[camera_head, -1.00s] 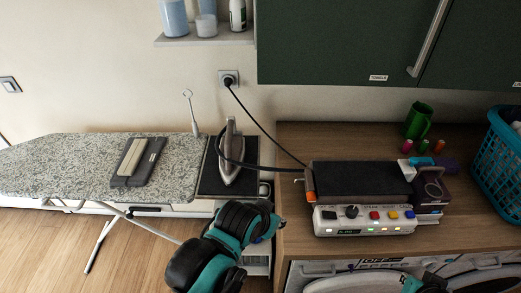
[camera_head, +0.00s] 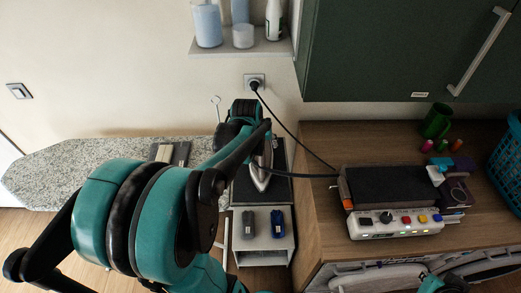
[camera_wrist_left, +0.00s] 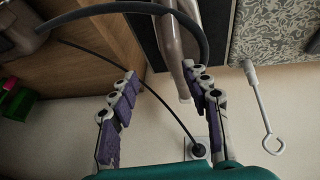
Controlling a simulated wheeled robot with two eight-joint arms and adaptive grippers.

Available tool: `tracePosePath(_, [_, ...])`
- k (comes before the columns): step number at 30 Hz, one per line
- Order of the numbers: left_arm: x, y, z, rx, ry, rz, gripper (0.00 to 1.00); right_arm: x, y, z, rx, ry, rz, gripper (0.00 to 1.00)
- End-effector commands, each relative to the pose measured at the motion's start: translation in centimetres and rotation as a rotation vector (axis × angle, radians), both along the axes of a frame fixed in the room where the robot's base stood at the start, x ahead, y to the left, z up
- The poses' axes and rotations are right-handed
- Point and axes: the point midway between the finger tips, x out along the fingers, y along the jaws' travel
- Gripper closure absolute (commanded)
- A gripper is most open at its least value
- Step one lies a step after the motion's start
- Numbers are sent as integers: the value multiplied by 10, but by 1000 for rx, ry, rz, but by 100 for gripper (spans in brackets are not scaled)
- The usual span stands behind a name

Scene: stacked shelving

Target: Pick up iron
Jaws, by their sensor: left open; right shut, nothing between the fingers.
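The iron (camera_head: 261,178) stands on a dark rest pad at the right end of the ironing board, partly hidden behind my left arm. Its dark cord (camera_head: 308,176) runs right to the steam station. In the left wrist view, the open left gripper (camera_wrist_left: 163,85) has its purple-padded fingers apart. The iron's pale body (camera_wrist_left: 178,45) is beside the right-hand finger, with the dark cord looping across above the fingers; I cannot tell whether they touch. In the head view the left fingers are hidden by the wrist. My right gripper (camera_head: 455,278) is partly visible, low at the right.
The steam station (camera_head: 395,224) sits on the wooden counter (camera_head: 322,142), right of the iron. A shelf with bottles (camera_head: 240,48) and a green cabinet (camera_head: 390,50) are above. Below the pad, a small shelf (camera_head: 248,242) holds two items. A pale hook-ended tool (camera_wrist_left: 262,108) is near the gripper.

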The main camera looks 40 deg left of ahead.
Motion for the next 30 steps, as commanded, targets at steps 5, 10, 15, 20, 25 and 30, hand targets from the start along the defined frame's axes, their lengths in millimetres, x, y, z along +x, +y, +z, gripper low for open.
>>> tracePosePath(5, [7,39,-6,-34,12,82,52,0,0,13,0,0,0,100])
tracePosePath(10, [14,47,-24,-40,14,96,52,0,0,8,0,0,0,100])
tracePosePath(15, [24,47,-42,-39,13,93,52,0,0,2,0,0,0,100])
tracePosePath(20, [39,46,-63,-39,13,93,52,0,0,-5,0,0,0,100])
tracePosePath(25, [46,48,-76,-40,13,94,52,0,0,-8,0,0,0,100])
tracePosePath(30, [46,48,-77,-39,13,93,52,0,0,-7,0,0,0,100])
